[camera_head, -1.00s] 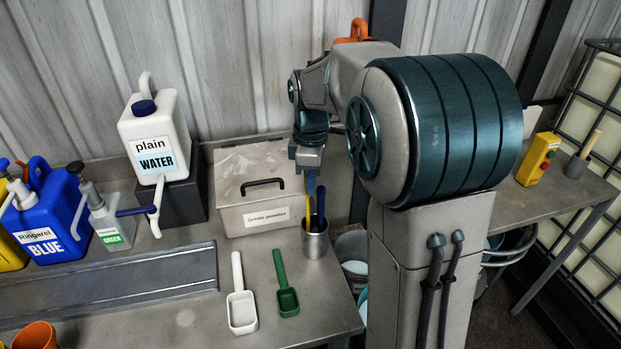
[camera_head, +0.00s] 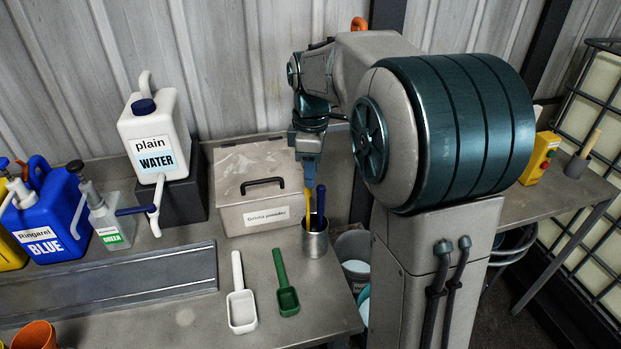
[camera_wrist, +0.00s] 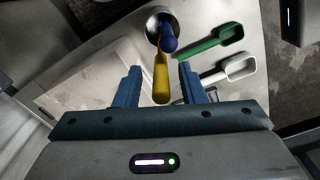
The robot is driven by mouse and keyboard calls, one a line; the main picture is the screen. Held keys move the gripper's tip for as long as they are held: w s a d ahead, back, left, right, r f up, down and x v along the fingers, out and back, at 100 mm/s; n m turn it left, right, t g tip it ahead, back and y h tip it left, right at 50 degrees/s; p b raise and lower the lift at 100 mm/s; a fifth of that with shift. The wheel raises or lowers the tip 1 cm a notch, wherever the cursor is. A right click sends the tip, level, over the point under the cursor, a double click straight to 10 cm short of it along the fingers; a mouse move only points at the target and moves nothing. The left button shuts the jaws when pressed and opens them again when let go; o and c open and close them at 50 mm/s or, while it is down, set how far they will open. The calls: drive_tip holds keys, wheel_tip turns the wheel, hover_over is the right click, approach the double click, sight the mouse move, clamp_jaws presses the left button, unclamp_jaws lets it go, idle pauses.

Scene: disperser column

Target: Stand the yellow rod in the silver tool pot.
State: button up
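The yellow rod (camera_head: 308,203) stands tilted in the silver tool pot (camera_head: 315,244), beside a dark blue rod (camera_head: 320,200). In the wrist view the yellow rod (camera_wrist: 161,82) has its lower end inside the pot's mouth (camera_wrist: 151,24), and its near end lies between my fingers. My gripper (camera_head: 309,178) is above the pot. In the wrist view my gripper (camera_wrist: 159,88) is open, with a clear gap between each finger and the yellow rod. The rods' lower ends are hidden in the pot.
A grey lidded box (camera_head: 258,208) stands behind and left of the pot. A white scoop (camera_head: 241,308) and a green scoop (camera_head: 287,297) lie in front. The bench's right edge is close to the pot, with a bucket (camera_head: 357,268) beyond it.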

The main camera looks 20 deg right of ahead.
wheel_tip(320, 180, up, 8)
drive_tip(key=shift+r, duration=0.1)
drive_tip(key=s+f+m+t, duration=0.1)
drive_tip(key=s+f+m, duration=0.4)
drive_tip(key=s, duration=0.5)
drive_tip(key=s+f+m+t, duration=0.2)
drive_tip(key=s+f+m, duration=0.4)
drive_tip(key=s, duration=0.5)
drive_tip(key=m, duration=0.2)
drive_tip(key=shift+a+f+m+t, duration=0.2)
drive_tip(key=shift+a+m+t, duration=0.1)
drive_tip(key=shift+a, duration=0.05)
